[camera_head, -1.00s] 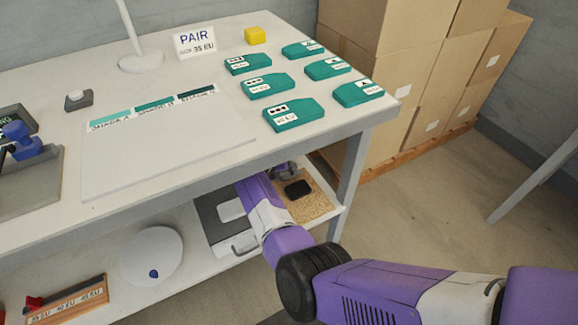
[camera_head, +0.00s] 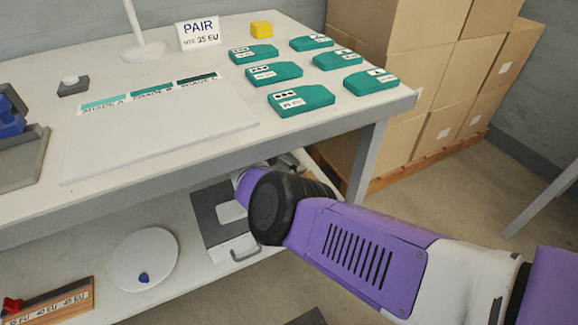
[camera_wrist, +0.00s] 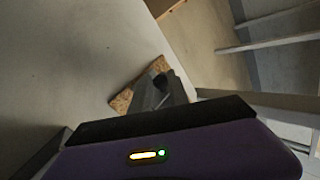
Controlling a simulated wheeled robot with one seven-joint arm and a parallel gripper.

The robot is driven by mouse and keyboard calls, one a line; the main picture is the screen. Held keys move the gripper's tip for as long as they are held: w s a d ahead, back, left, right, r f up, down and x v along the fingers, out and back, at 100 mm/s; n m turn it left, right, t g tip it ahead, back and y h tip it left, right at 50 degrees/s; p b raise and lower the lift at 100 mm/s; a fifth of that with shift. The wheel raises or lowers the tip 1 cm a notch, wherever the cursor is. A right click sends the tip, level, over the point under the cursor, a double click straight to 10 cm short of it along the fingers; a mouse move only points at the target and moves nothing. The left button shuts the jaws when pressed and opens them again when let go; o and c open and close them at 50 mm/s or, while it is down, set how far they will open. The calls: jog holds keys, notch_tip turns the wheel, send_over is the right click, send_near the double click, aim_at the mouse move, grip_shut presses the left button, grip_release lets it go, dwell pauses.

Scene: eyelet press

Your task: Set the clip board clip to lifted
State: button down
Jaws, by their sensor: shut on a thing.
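The clip board (camera_wrist: 121,101) is a speckled tan board on the lower shelf. In the wrist view its edges show on both sides of my fingers. My gripper (camera_wrist: 157,92) reaches down over the board, its grey fingers shut on a small dark part there, which I take to be the clip. The fingers cover most of it, so its exact tilt cannot be told. In the head view my arm hides the board and the clip.
The tabletop's front edge (camera_head: 215,176) runs above my wrist, with a table leg (camera_head: 366,160) close to the right. A dark box with a handle (camera_head: 243,254) and a white disc (camera_head: 144,262) share the lower shelf (camera_head: 95,245). Cartons (camera_head: 430,90) stand behind.

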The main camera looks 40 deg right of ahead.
jog(key=c, duration=1.3)
grip_release()
jog(key=shift+r+p, duration=0.1)
jog(key=shift+p, duration=0.35)
